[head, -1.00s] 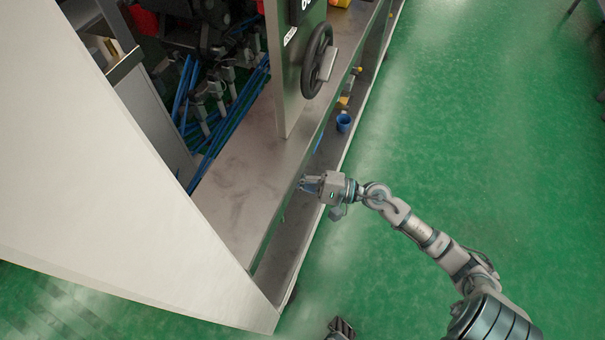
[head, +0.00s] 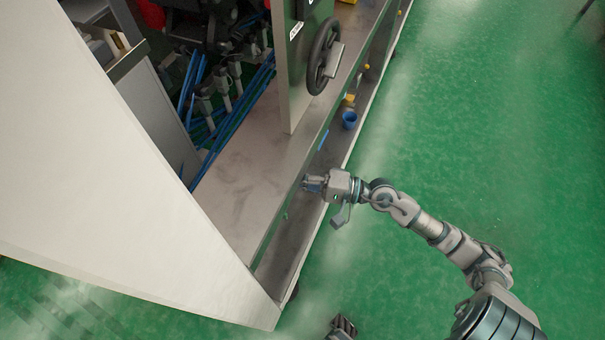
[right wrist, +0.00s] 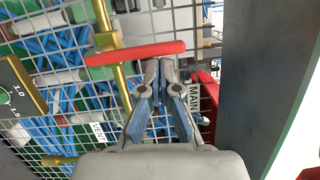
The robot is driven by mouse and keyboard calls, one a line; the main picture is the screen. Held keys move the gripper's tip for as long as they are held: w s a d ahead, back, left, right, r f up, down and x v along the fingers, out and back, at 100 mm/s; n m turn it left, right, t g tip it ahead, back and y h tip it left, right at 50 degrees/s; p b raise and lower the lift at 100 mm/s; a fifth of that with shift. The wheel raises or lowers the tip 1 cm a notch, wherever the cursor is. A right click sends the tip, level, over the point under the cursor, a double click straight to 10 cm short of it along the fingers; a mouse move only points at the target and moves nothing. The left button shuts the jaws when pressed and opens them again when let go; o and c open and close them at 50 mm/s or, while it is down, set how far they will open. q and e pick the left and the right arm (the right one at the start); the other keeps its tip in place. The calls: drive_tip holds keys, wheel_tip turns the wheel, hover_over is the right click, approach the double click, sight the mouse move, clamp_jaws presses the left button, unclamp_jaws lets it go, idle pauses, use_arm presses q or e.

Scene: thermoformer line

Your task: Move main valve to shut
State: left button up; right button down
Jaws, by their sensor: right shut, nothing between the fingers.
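In the right wrist view a red bar handle (right wrist: 135,53) lies almost level across a brass pipe (right wrist: 118,78). A label reading MAIN (right wrist: 195,97) is right of the fingers, with another red part (right wrist: 208,110) beside it. I cannot tell which red part is the main valve's handle. My right gripper (right wrist: 161,64) is shut and empty, its tips close to the red bar's right half; contact is unclear. In the head view my right gripper (head: 311,183) is at the machine's side, where the valve is hidden. My left gripper (head: 342,325) shows only partly at the bottom edge.
A blue cup (head: 349,120) sits on the lower shelf. A wire grid (right wrist: 60,60) and a dark post (right wrist: 258,80) flank the fingers. Green floor at right is clear.

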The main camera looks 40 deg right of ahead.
drive_tip(key=v, duration=1.2)
drive_tip(key=shift+f, duration=0.1)
drive_tip(key=shift+d, duration=0.1)
idle(0.4)
